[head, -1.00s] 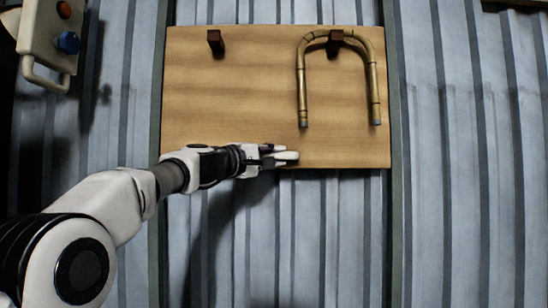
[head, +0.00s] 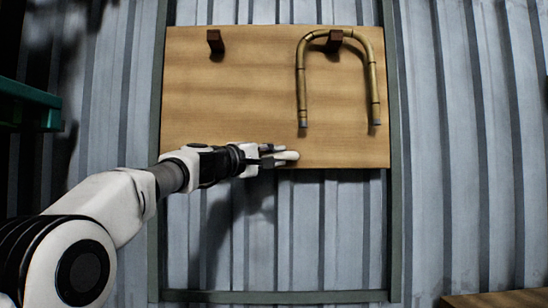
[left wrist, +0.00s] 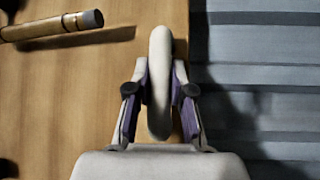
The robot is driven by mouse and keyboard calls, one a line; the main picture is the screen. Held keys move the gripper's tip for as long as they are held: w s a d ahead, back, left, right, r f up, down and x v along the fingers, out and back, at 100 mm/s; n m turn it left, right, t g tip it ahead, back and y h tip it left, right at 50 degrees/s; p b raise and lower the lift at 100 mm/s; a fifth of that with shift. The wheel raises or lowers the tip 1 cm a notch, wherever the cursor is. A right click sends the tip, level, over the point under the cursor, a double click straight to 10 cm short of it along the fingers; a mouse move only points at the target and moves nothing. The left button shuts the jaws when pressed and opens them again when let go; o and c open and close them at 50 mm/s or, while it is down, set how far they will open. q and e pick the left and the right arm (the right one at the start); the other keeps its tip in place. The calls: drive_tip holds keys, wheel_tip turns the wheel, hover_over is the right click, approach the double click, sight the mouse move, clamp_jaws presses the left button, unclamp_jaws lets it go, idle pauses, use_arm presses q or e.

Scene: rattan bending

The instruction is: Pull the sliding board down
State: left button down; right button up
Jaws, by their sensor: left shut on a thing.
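The sliding board (head: 230,100) is a wooden panel between dark side rails on a corrugated wall. My left gripper (head: 272,156) is at the board's lower edge. In the left wrist view the fingers (left wrist: 159,92) are shut around a white rounded handle (left wrist: 160,60) on the board, with one finger on each side. The handle's base is hidden behind the gripper. A U-shaped rattan piece (head: 302,90) hangs open end down from the right peg (head: 335,42). The left peg (head: 215,43) is empty. My right gripper is in neither view.
A bottom frame bar (head: 270,297) crosses below the board, with bare corrugated wall between. A green structure (head: 30,108) stands at the left edge. A wooden surface (head: 500,300) shows at the bottom right.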

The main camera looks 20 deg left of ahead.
use_arm(q)
drive_tip(key=shift+d+f+b, duration=0.1)
drive_tip(key=shift+f+b, duration=0.3)
drive_tip(key=shift+f, duration=0.55)
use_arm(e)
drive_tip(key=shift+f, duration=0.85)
use_arm(q)
drive_tip(key=c, duration=1)
unclamp_jaws()
drive_tip(key=shift+d, duration=0.15)
drive_tip(key=shift+r, duration=0.1)
drive_tip(key=shift+s+a, duration=0.1)
drive_tip(key=shift+a, duration=0.1)
drive_tip(key=shift+s+a, duration=0.15)
drive_tip(key=shift+s, duration=0.05)
drive_tip(key=v, duration=1.1)
